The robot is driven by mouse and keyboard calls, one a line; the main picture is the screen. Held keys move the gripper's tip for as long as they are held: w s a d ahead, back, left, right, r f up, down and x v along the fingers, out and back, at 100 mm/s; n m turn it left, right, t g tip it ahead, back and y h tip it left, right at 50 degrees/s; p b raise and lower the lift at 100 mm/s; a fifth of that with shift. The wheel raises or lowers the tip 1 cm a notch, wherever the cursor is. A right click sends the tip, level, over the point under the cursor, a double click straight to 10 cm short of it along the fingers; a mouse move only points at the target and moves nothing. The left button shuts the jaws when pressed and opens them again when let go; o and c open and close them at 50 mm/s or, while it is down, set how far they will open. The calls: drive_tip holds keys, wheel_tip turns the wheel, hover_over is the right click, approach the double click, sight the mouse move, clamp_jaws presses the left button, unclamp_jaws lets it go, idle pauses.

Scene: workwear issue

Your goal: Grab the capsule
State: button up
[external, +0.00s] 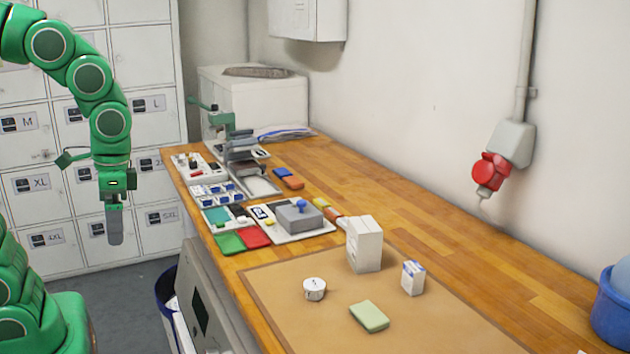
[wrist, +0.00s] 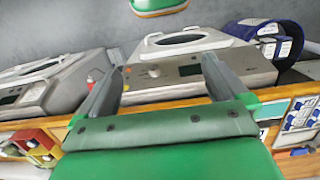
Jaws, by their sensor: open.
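I cannot pick out a capsule for certain. A small white round container (external: 314,289) sits on the brown mat (external: 290,275) on the workbench. A pale green block (external: 369,316), a tall white box (external: 364,244) and a small white and blue box (external: 413,277) are also on that mat. My gripper (external: 115,228) hangs pointing down left of the bench, apart from all of these. In the wrist view my gripper (wrist: 162,72) shows two spread fingers with nothing between them. None of the mat's objects can be made out in the wrist view.
Behind the mat, the bench holds green and red pads (external: 229,242), a grey block (external: 299,217) and a green press (external: 236,145). A blue bucket (external: 612,315) stands at the right. Lockers (external: 45,160) are behind my arm.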

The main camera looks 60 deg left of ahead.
drive_tip(key=s+f, duration=0.2)
drive_tip(key=s, duration=0.4)
drive_tip(key=shift+a, duration=0.3)
drive_tip(key=shift+s, duration=0.15)
drive_tip(key=c, duration=0.5)
drive_tip(key=shift+o, duration=0.2)
